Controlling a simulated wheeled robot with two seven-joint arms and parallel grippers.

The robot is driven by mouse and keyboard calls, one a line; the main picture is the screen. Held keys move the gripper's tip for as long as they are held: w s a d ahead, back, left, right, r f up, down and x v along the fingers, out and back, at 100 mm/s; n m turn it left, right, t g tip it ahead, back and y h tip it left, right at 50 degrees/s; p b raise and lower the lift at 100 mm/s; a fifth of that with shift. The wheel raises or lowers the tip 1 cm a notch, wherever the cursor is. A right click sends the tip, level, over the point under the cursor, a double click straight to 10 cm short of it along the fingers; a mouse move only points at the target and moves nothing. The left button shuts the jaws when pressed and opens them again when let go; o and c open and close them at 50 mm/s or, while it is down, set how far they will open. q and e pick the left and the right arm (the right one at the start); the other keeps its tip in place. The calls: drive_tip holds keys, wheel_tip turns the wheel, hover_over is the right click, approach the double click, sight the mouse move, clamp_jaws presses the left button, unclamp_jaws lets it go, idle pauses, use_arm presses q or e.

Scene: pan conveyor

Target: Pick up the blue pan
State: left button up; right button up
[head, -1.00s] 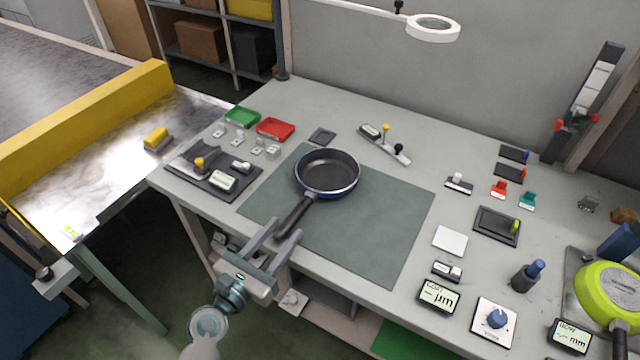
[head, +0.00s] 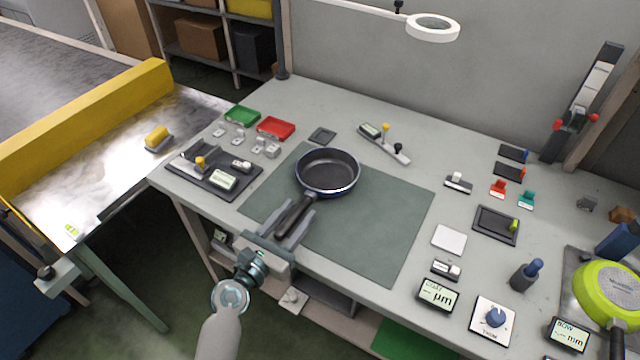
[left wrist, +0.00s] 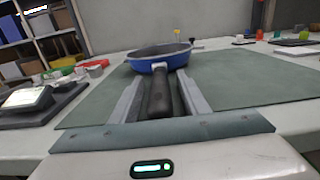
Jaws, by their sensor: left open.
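The blue pan (head: 328,172) sits on the green mat (head: 375,240), its dark inside facing up and its black handle pointing toward me. It also shows in the left wrist view (left wrist: 150,62), with its blue outer wall visible. My left gripper (head: 296,217) is open at the near edge of the mat, with one finger on each side of the handle. In the left wrist view the handle lies between the two fingers (left wrist: 158,98); I cannot tell whether either finger touches it. My right gripper is not in view.
A dark tray with gauges (head: 212,176) lies left of the mat, with green (head: 242,117) and red (head: 276,129) trays behind it. A green pan (head: 607,291) stands at the far right. Small instruments fill the right side. The mat right of the pan is clear.

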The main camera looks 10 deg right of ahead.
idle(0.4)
use_arm(q)
clamp_jaws()
drive_tip(key=shift+r, duration=0.1)
drive_tip(key=shift+r, duration=0.1)
